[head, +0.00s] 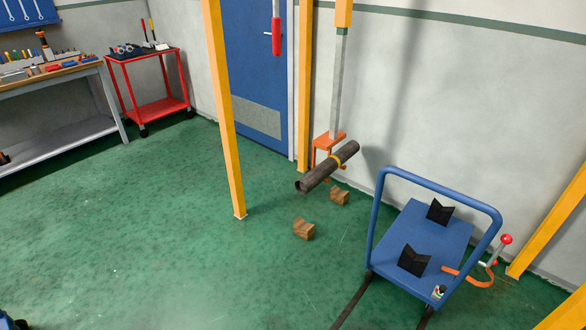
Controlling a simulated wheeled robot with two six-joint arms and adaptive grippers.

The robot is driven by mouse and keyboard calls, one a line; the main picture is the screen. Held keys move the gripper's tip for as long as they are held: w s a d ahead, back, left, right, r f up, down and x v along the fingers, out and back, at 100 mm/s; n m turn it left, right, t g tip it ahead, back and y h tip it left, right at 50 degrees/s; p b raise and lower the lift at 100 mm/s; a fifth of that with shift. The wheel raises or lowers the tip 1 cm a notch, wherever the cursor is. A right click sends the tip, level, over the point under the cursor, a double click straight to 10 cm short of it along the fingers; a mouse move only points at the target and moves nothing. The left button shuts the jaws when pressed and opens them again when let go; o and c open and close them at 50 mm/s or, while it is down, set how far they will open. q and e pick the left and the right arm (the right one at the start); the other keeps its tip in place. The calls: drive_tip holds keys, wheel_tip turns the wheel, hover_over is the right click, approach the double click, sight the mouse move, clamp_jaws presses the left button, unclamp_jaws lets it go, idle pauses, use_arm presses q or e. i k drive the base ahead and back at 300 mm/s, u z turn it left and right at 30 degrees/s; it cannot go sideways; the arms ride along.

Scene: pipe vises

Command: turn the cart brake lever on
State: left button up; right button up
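The blue cart (440,228) stands at the right on the green floor, with a tubular blue push handle (432,178) at its near end. A grey lever with a red ball knob (505,239) rises beside the cart's right side, tilted up to the right. A curved orange bar (467,280) lies low next to it at the cart's near right corner. I cannot tell whether the lever is on or off. A small fitting with a green and red part (439,292) sits on the cart's near edge. Neither of my grippers is in view.
Two black V-blocks (414,261) (439,211) sit on the cart. A dark pipe (328,167) hangs in an orange clamp (325,143). Wooden blocks (304,229) lie on the floor. Yellow posts (224,110) stand around. A red trolley (150,85) is at the back left.

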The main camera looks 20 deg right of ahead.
sight(507, 239)
drive_tip(key=z, duration=1.65)
drive_tip(key=k, duration=0.5)
drive_tip(key=z, duration=0.6)
drive_tip(key=i, duration=1.35)
drive_tip(key=u, duration=0.45)
